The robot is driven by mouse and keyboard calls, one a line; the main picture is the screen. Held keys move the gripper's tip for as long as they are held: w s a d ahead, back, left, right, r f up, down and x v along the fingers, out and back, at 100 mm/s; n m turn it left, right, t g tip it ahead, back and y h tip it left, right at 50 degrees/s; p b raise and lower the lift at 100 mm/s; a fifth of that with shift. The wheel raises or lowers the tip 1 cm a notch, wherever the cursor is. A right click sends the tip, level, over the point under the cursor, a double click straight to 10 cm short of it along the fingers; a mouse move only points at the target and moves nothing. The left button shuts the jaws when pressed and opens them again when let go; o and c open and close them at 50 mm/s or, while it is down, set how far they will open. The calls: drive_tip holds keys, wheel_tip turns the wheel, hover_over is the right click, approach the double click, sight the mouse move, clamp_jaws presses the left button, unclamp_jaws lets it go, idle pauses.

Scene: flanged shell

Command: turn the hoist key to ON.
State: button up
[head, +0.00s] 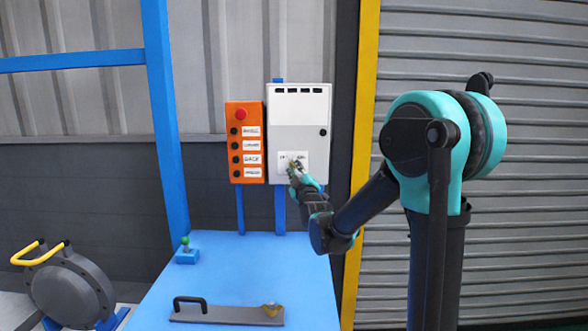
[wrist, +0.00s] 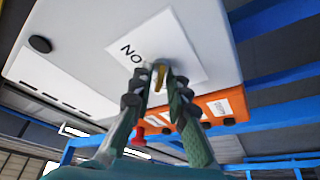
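The white hoist box (head: 299,120) hangs on a blue post behind the table, with a white key label (head: 283,156) low on its front. My gripper (head: 297,165) is at this label and covers most of the key. In the wrist view the brass-coloured key (wrist: 159,77) stands between the two dark fingertips (wrist: 160,72), which look closed on its sides. The label (wrist: 185,50) there shows letters reading "NO", seen upside down, left of the fingers. The other end of the label is partly behind the fingers, and the key's exact angle is hard to tell.
An orange button panel (head: 245,145) with a red knob hangs just left of the box. A blue table (head: 240,262) below holds a handled plate (head: 215,314) and a small green-topped switch (head: 186,250). A grey flanged shell (head: 70,288) stands lower left.

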clamp_jaws()
drive_tip(key=shift+m, duration=0.3)
drive_tip(key=m+h, duration=0.1)
drive_tip(key=m, duration=0.2)
drive_tip(key=m+t+h, duration=0.1)
drive_tip(key=m+h, duration=0.1)
drive_tip(key=m, duration=0.2)
drive_tip(key=m+t+h, duration=0.1)
drive_tip(key=m+h, duration=0.1)
drive_tip(key=m, duration=0.2)
drive_tip(key=shift+a+f, duration=0.1)
drive_tip(key=shift+a, duration=0.2)
drive_tip(key=m+h, duration=0.2)
drive_tip(key=m, duration=0.1)
drive_tip(key=m+h, duration=0.2)
drive_tip(key=m, duration=0.2)
drive_tip(key=shift+a, duration=0.1)
drive_tip(key=m+g+h, duration=0.1)
drive_tip(key=m, duration=0.2)
drive_tip(key=m+h, duration=0.2)
drive_tip(key=m, duration=0.1)
drive_tip(key=shift+g, duration=0.4)
drive_tip(key=shift+m, duration=0.4)
